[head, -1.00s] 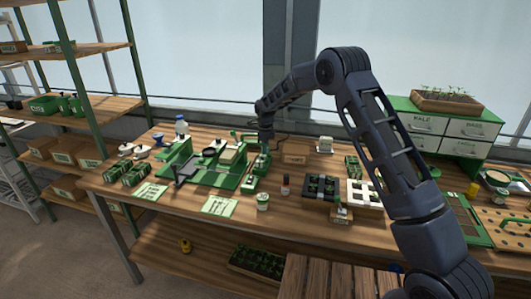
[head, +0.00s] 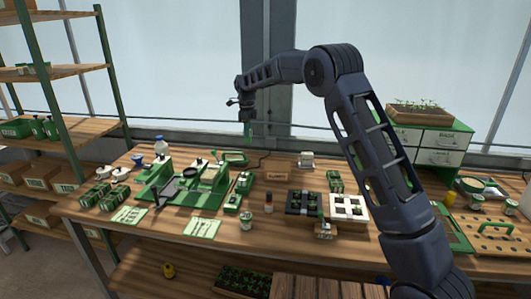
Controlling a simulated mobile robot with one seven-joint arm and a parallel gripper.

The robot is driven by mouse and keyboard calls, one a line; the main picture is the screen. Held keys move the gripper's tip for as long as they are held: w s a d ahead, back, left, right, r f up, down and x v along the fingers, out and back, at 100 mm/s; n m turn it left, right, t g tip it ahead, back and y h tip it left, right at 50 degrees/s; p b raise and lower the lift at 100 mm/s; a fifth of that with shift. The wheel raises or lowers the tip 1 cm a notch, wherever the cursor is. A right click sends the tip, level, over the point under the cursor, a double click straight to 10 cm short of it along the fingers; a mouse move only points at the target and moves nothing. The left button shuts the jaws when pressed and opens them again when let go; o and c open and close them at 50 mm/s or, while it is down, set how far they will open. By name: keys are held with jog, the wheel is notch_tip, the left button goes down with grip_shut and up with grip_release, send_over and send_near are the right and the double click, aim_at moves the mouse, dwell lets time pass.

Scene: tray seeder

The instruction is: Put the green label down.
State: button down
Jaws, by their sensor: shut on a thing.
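My gripper (head: 246,119) is up in the air above the back part of the workbench, in front of the window. It is shut on the green label (head: 248,132), a small narrow green piece hanging below the fingers. The label is clear of the bench and of the things on it. The fingers are small and dark at this distance, so the exact grip is hard to make out.
Below and left stands the green tray seeder (head: 190,190). Bare wood (head: 280,247) shows along the front.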

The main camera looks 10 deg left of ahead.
jog(key=w+d, duration=0.2)
jog(key=d, duration=1.1)
jog(key=w+d, duration=0.3)
jog(key=d, duration=1.1)
notch_tip(320, 180, down, 20)
jog(key=shift+s+f, duration=0.1)
jog(key=shift+f, duration=0.1)
jog(key=c, duration=1.3)
grip_release()
jog(key=shift+c, duration=0.2)
